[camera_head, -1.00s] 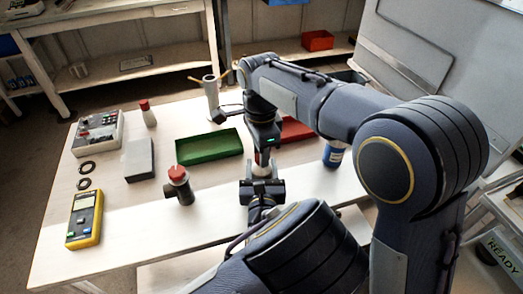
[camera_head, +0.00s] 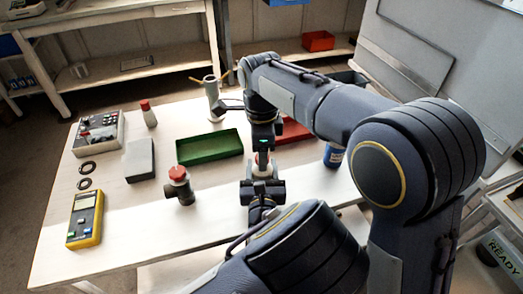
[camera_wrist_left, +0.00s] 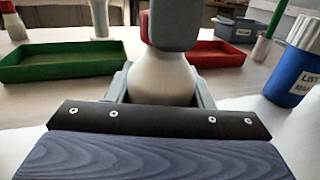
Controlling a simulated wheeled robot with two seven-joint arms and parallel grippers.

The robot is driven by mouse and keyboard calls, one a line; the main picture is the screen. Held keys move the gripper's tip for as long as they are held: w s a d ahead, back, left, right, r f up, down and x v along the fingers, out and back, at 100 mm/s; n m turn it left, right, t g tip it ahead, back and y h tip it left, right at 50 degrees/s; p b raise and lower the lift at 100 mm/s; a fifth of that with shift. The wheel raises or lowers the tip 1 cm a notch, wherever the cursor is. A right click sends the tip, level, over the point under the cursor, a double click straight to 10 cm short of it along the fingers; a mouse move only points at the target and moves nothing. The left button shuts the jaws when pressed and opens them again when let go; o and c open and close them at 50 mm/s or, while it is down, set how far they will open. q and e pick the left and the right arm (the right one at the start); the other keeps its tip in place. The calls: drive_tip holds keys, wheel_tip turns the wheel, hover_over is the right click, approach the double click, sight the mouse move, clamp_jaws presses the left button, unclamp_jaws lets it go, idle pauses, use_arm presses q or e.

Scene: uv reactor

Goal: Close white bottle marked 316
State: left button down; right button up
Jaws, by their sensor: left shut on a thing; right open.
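A white bottle (camera_wrist_left: 162,80) stands upright in my left gripper (camera_wrist_left: 162,92), which is shut around its body. It also shows small in the head view (camera_head: 267,174), between my two grippers; no marking is readable on it. My left gripper shows in the head view (camera_head: 263,186), low over the table's front part. My right gripper (camera_head: 263,160) points down from above, open, with its fingers at the bottle's top. In the left wrist view a right finger (camera_wrist_left: 173,25) hides the neck, and a sliver of a red cap (camera_wrist_left: 144,25) shows beside it.
A green tray (camera_head: 210,157) lies left of the grippers, a red tray (camera_head: 295,131) behind right. A blue bottle (camera_head: 333,155) stands close on the right.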

drive_tip(key=shift+r, duration=2.15)
drive_tip(key=shift+c, duration=0.3)
